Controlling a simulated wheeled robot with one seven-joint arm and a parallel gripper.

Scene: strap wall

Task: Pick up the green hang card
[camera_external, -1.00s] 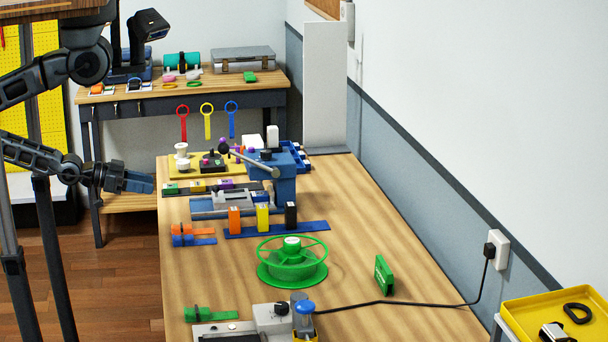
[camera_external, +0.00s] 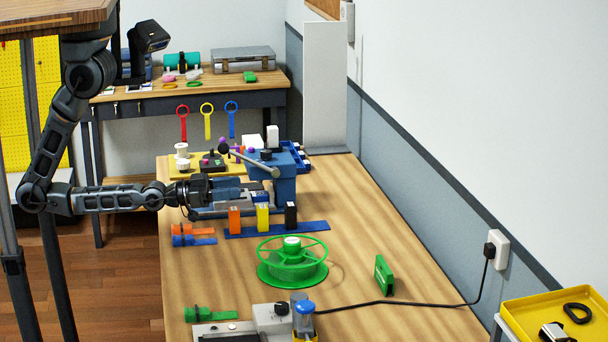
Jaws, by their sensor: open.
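My gripper (camera_external: 240,188) reaches in from the left over the workbench (camera_external: 350,220), its dark blue fingers pointing right, near the grey and blue fixture. It is open; I see nothing held. A green upright card-like piece (camera_external: 384,275) stands alone on the right of the bench, well away from my gripper. Another small green piece (camera_external: 249,77) lies on the far table. I cannot tell for certain which of these is the hang card.
A green spool (camera_external: 292,262) stands mid-bench. Orange, yellow and black blocks stand on a blue strip (camera_external: 300,228) before my gripper. A blue press (camera_external: 280,180) with a lever is to its right. A black cable (camera_external: 400,304) crosses the front right.

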